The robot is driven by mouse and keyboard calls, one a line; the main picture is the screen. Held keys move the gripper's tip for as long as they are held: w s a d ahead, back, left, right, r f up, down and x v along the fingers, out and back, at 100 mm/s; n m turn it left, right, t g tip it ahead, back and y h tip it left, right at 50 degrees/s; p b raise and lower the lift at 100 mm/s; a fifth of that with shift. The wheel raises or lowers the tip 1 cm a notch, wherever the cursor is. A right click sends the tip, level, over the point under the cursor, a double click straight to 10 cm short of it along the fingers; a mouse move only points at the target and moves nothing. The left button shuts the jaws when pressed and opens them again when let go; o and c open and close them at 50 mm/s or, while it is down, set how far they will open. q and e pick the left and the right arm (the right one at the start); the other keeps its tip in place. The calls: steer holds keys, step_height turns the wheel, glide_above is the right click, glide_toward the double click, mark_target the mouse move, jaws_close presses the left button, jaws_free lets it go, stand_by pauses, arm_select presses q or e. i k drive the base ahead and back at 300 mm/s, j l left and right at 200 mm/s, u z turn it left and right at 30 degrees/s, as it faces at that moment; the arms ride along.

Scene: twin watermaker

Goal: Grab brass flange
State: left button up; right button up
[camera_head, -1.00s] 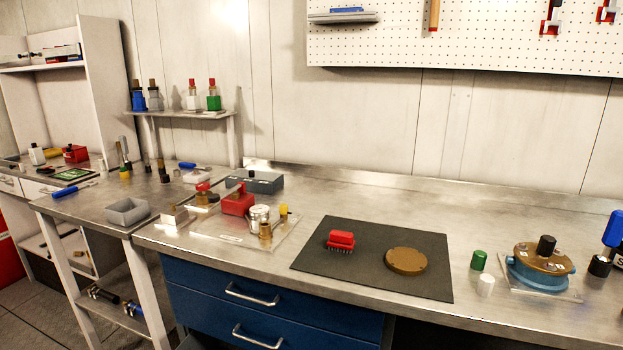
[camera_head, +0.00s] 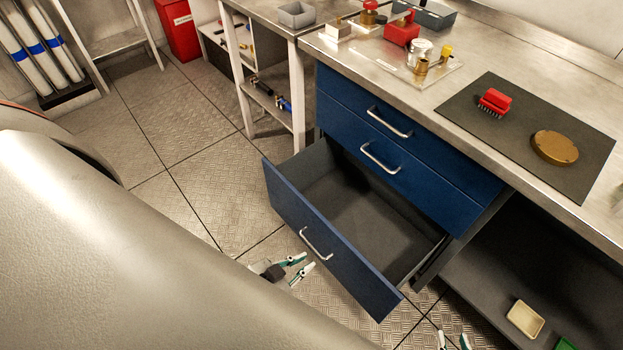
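The brass flange (camera_head: 555,147) is a flat round brass disc with small holes near its rim. It lies flat on the dark mat (camera_head: 490,120) on the steel workbench, at the right of the head view, with nothing touching it. My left gripper (camera_head: 302,265) is low over the floor, by the front of the open drawer and far from the flange. Its fingers are apart and empty. My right gripper (camera_head: 453,341) shows only by its fingertips at the bottom edge. They are apart, with nothing seen between them. It is below the bench top, well short of the flange.
A red brush (camera_head: 495,101) lies on the mat left of the flange. The bottom blue drawer (camera_head: 330,243) stands pulled out and empty between my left gripper and the bench. An open shelf (camera_head: 490,265) under the bench holds a beige tray (camera_head: 525,319).

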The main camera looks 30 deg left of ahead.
mark_target(553, 147)
steer(key=i+l, duration=0.1)
steer(key=l, duration=0.3)
steer(key=i+l, duration=0.1)
steer(key=l, duration=0.35)
steer(key=l+u, duration=0.4)
steer(key=l, duration=0.4)
steer(key=u, duration=1.4)
steer(key=l+z, duration=0.1)
steer(key=z, duration=0.4)
steer(key=i+z, duration=0.1)
steer(key=z, duration=0.4)
steer(key=i+l+z, duration=0.1)
steer(key=z, duration=0.35)
